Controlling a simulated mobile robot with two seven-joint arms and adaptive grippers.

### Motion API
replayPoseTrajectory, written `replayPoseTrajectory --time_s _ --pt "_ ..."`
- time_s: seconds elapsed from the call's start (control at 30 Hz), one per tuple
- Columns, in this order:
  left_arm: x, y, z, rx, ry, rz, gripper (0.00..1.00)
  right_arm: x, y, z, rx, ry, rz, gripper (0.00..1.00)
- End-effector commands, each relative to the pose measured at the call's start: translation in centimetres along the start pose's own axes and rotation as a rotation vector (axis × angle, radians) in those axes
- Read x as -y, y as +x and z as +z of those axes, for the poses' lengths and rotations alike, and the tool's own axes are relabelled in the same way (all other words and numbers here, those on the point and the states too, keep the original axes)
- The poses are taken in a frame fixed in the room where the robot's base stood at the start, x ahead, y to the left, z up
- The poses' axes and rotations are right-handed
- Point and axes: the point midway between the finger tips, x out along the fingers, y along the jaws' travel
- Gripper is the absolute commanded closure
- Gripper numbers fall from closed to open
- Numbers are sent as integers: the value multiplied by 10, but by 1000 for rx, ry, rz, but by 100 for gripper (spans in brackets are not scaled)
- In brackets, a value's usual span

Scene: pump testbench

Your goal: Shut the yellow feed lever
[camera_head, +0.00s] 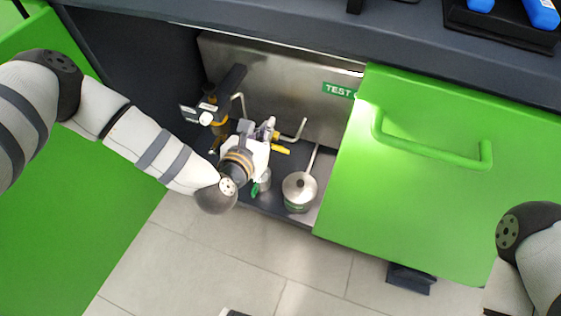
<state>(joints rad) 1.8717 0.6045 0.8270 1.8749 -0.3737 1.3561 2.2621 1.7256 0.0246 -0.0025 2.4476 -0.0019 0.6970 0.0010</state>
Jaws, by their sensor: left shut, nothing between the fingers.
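The yellow lever (281,149) shows as a short yellow bar among the pipework in the open bay under the bench. It lies just right of my left gripper (268,132), which reaches into the bay from the left. The gripper is shut with nothing in it. Its body hides part of the pipework, and I cannot tell whether its fingertips touch the lever.
A green door with a bar handle (430,150) stands to the right of the bay. A metal pot-like vessel (299,188) stands on the bay floor. A dark fitting with an orange part (207,118) is at the left. Open tiled floor (230,250) lies in front.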

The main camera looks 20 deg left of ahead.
Motion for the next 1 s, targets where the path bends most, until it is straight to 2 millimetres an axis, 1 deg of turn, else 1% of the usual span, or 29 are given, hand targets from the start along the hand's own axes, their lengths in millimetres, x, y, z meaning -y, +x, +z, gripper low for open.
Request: replayPoseTrajectory --time_s 0.03,0.07,0.1,0.17,0.2,0.3,0.33,0.4,0.5,0.87,0.97,1.0 --pt "0 10 -41 -30 -1 0 100 0 24 -7 32 -2 1 60" --pt "0 14 -57 -43 -1 0 100 0 33 -10 45 -3 1 60" --pt "1 19 -81 -61 -1 -1 100 1 46 -14 65 -4 2 60" --pt "1 28 -118 -90 -2 -1 100 1 66 -20 99 -6 2 60" --pt "1 34 -142 -109 -3 -2 100 1 79 -24 121 -8 3 60" --pt "2 45 -188 -144 -4 -2 100 2 103 -33 163 -11 4 60" --pt "2 48 -197 -151 -4 -2 100 2 108 -34 171 -11 4 60" --pt "2 52 -211 -162 -5 -3 100 2 115 -37 184 -12 4 60" --pt "2 54 -219 -168 -5 -3 100 2 119 -38 192 -13 4 60" --pt "2 54 -217 -166 -5 -3 100 2 118 -37 192 -13 4 60" --pt "2 62 -220 -166 -4 -2 100 2 121 -38 199 -14 4 60" --pt "2 68 -221 -166 -4 -1 100 2 123 -39 204 -14 4 60"
